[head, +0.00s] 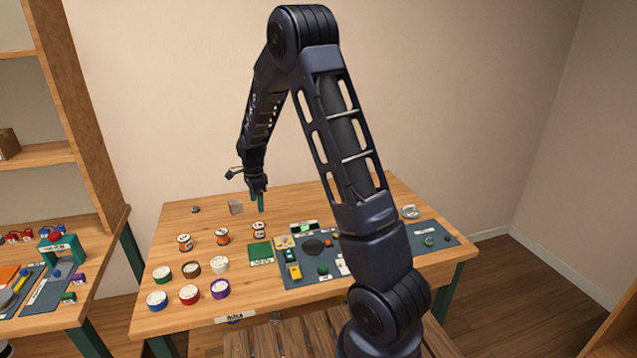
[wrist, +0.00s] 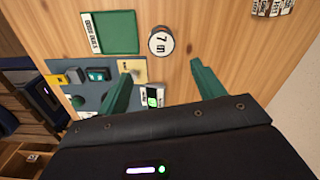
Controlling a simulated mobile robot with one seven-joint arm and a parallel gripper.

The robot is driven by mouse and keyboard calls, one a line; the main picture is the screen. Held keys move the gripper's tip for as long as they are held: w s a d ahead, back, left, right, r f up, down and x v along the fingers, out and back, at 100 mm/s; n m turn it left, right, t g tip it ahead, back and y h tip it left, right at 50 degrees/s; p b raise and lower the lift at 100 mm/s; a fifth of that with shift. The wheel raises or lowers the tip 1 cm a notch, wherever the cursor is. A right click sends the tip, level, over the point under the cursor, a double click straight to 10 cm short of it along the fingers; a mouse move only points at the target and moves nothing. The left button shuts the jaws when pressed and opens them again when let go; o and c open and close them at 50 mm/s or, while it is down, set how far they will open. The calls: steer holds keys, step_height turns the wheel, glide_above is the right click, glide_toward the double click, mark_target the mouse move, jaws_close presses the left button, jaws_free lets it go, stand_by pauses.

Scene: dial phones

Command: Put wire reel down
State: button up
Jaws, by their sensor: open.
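A wire reel (head: 259,229) with an orange side and a white label stands upright on the table, just behind the green square pad (head: 261,253). In the wrist view the reel (wrist: 163,43) shows from above with "7 m" on its top, beyond and between my fingertips. My gripper (head: 260,202) hangs over the back part of the table, behind the reel. Its green fingers (wrist: 161,71) are spread with nothing between them. The green pad (wrist: 110,33) lies left of the reel in the wrist view.
Two more orange reels (head: 222,236) (head: 184,242) stand to the left. Several coloured pots (head: 190,294) fill the front left. A dark mat (head: 310,275) with small parts lies right of the pad.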

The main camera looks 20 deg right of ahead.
steer(key=s+d+r+n+t, duration=0.1)
steer(key=s+d+r+n, duration=0.3)
steer(key=s+d+r, duration=0.5)
steer(key=s+d+r+n+t, duration=0.1)
steer(key=s+d+r+n, duration=0.4)
steer(key=r, duration=0.7)
steer(key=s+d+r+n+t, duration=0.1)
steer(key=s+d+r+n, duration=0.1)
steer(key=s, duration=0.9)
steer(key=s+d+r+n+t, duration=0.1)
steer(key=s+d+n, duration=0.3)
steer(key=s, duration=0.6)
steer(key=shift+s+d+r+t, duration=0.25)
steer(key=shift+s+r+t, duration=0.1)
steer(key=shift+r, duration=0.35)
